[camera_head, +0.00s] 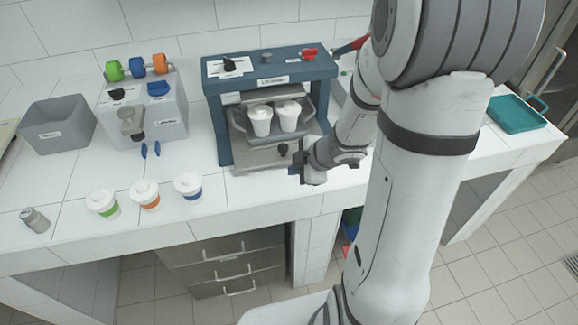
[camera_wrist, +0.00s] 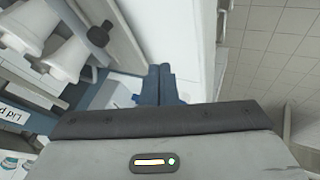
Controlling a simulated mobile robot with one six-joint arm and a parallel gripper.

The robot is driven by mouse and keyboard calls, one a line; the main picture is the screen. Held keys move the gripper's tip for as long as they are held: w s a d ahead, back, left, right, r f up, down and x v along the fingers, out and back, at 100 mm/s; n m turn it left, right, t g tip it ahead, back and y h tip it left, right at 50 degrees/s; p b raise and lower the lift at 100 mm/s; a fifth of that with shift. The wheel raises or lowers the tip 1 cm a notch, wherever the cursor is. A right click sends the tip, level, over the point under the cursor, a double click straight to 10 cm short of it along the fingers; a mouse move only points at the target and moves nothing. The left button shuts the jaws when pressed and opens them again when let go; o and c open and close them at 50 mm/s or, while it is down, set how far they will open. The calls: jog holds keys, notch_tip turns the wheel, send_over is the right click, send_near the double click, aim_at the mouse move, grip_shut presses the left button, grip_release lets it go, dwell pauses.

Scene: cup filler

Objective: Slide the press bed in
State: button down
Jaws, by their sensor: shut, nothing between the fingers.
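The blue lid press (camera_head: 222,105) stands on the white counter. Its grey metal bed (camera_head: 252,157) sticks out at the front, with a black knob (camera_head: 284,149) near its right side.
Three lidded cups (camera_head: 149,195) with green, orange and blue bands stand at the front left. A grey dispenser (camera_head: 170,120) and a grey bin (camera_head: 57,136) stand left of the press. A teal tray (camera_head: 517,115) lies far right. The counter before the press is clear.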

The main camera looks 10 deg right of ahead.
jog(key=b+x, duration=0.3)
jog(key=x, duration=0.6)
jog(key=shift+f+b, duration=0.2)
jog(key=shift+b, duration=0.1)
jog(key=w, duration=0.1)
jog(key=w+p, duration=0.1)
jog(key=shift+w+d+r, duration=0.1)
jog(key=shift+w+r, duration=0.25)
jog(key=shift+r, duration=0.05)
jog(key=shift+w+p, duration=0.3)
jog(key=shift+w, duration=0.35)
